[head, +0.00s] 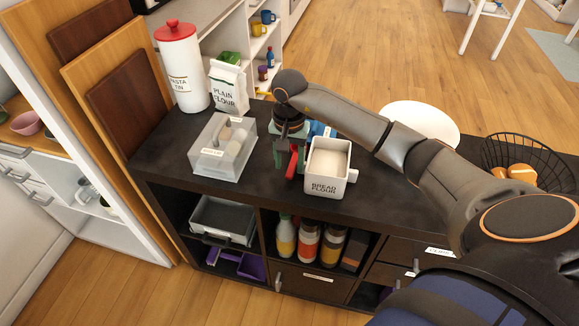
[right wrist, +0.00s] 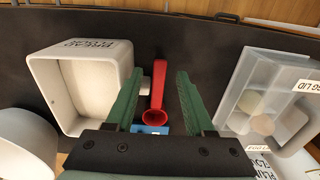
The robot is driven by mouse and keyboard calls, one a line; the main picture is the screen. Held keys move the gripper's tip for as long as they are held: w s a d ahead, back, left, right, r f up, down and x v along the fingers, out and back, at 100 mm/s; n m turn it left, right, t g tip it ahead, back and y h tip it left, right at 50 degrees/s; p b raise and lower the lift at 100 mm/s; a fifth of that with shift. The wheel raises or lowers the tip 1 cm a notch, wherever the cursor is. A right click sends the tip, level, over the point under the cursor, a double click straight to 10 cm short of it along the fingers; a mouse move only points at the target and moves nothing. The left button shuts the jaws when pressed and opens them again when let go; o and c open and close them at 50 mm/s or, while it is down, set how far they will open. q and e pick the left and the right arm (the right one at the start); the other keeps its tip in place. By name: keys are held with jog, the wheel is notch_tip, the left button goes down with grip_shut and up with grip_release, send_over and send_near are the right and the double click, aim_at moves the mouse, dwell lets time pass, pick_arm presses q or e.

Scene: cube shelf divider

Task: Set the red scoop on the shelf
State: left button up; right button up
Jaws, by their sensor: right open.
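The red scoop (head: 293,161) is on the dark unit's top beside the white bread flour tub (head: 322,186). In the right wrist view the scoop (right wrist: 158,88) lies between the two green fingers of my right gripper (right wrist: 160,78), with gaps on both sides. My right gripper (head: 289,152) is open and points down over the scoop, partly hiding it in the head view. The dark cube shelf (head: 262,203) has open compartments below its top. My left gripper is not in view.
A clear lidded box (head: 223,147) stands left of the gripper, with a flour bag (head: 228,88) and pasta tin (head: 182,70) behind. A blue item (head: 318,130) is close behind the tub. A wire basket (head: 530,165) is at right. Bottles (head: 308,242) and a purple item (head: 251,267) occupy compartments.

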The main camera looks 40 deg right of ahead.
notch_tip(320, 180, up, 9)
jog(key=s+a+f+m+y, duration=0.2)
jog(key=a+y, duration=0.2)
jog(key=a, duration=0.3)
jog(key=s+a+f+m+g+y, duration=0.1)
jog(key=s+a+y, duration=0.15)
jog(key=a, duration=0.55)
jog(key=s+a+f+m+y, duration=0.1)
jog(key=a+f+m+y, duration=0.1)
jog(key=a+y, duration=0.35)
jog(key=a+r+m+t+y, duration=0.6)
jog(key=a+m+y, duration=0.15)
jog(key=m, duration=0.65)
jog(key=d+f+m+t+h, duration=0.5)
jog(key=f+m+h, duration=0.2)
jog(key=m, duration=0.8)
jog(key=d+f+m+t+h, duration=0.5)
jog(key=f+m+h, duration=0.15)
jog(key=m, duration=0.85)
jog(key=s+d+f+m+g+h, duration=0.3)
jog(key=s+f+m+g, duration=0.3)
jog(key=s+f+m, duration=0.5)
notch_tip(320, 180, down, 3)
jog(key=s, duration=0.2)
jog(key=shift+s+d, duration=0.25)
jog(key=shift+s, duration=0.05)
